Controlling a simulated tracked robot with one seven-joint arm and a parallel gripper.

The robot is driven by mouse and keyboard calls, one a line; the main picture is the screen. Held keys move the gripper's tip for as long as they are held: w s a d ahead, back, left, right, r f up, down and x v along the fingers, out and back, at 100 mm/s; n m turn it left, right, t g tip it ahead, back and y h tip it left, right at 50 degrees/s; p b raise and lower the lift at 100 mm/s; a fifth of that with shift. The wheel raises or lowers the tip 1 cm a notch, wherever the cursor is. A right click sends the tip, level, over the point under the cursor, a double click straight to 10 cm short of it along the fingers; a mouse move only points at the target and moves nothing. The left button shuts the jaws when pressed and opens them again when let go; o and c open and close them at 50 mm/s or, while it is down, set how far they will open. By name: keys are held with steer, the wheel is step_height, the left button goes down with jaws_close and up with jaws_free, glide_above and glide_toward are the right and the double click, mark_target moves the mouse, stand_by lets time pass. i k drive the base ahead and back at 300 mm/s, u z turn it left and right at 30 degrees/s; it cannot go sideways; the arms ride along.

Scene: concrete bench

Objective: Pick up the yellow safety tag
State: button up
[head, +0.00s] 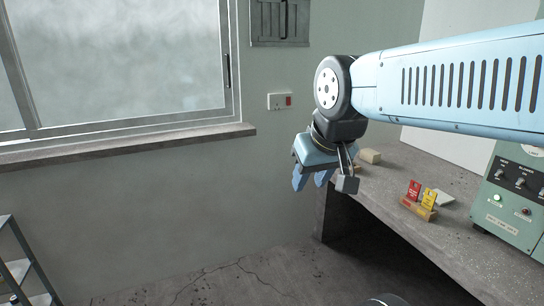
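The yellow safety tag (429,198) stands upright beside a red tag (414,190) in a small wooden holder (420,211) on the concrete bench.
A green control box (507,222) with knobs stands right of the tags on the bench (377,190). A pale flat item (444,198) lies just behind the yellow tag. A tan block (370,156) sits at the bench's far end. A metal shelf (22,268) is at lower left.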

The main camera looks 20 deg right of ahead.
mark_target(427, 202)
steer(key=z, duration=0.5)
steer(key=i, duration=1.05)
steer(key=z, duration=0.6)
steer(key=k, duration=0.7)
steer(key=z, duration=0.2)
steer(key=i, duration=0.75)
steer(key=u, duration=0.05)
